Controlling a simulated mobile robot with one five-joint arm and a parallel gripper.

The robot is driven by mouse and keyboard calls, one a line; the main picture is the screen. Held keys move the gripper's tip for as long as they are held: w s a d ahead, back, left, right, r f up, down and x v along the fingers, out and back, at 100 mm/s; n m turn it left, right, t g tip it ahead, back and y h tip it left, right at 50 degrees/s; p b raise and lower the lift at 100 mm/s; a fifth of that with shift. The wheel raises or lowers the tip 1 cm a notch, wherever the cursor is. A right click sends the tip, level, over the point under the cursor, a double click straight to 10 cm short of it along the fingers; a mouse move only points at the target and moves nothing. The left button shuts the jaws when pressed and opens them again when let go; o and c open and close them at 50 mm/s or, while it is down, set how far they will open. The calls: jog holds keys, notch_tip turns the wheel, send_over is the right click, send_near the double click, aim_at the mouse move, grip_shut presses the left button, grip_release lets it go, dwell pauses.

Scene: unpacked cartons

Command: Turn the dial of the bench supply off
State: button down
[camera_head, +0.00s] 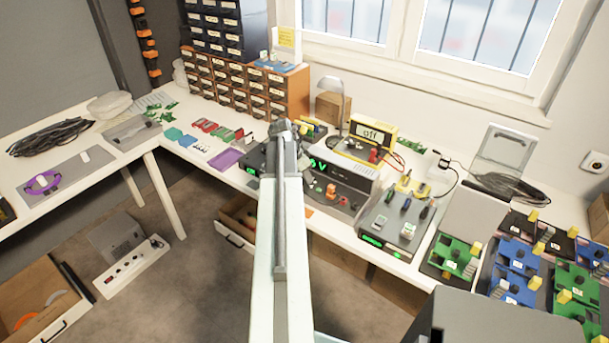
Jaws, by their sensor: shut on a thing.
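The bench supply (346,184) is the dark box on the bench just right of my arm. Its green display shows a "V" with a digit that looks like 0, partly covered by my arm. Small red-orange knobs or sockets show on its front panel. The left part of this panel is behind my arm. My gripper (284,131) is at the far end of the arm, in front of the supply as seen from here. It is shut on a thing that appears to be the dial. The arm hides the jaws' contact and the dial's pointer position.
Another device with a green display (393,222) stands to the right. A purple mat (226,159) lies left of my arm. Drawer cabinets (245,85) stand behind.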

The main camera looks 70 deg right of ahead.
jog(key=n+t, duration=0.1)
jog(key=n, duration=0.3)
jog(key=shift+s+n+t, duration=0.15)
jog(key=shift+n+t, duration=0.15)
jog(key=shift+t, duration=0.1)
jog(key=n+t, duration=0.1)
jog(key=n, duration=0.2)
jog(key=shift+s+n, duration=0.1)
jog(key=shift+n, duration=0.2)
jog(key=n+t, duration=0.2)
jog(key=n, duration=0.2)
jog(key=shift+s+d, duration=0.15)
jog(key=shift+n+t+y, duration=0.3)
jog(key=shift+n+y, duration=0.3)
jog(key=shift+n, duration=0.8)
jog(key=c, duration=1.1)
grip_release()
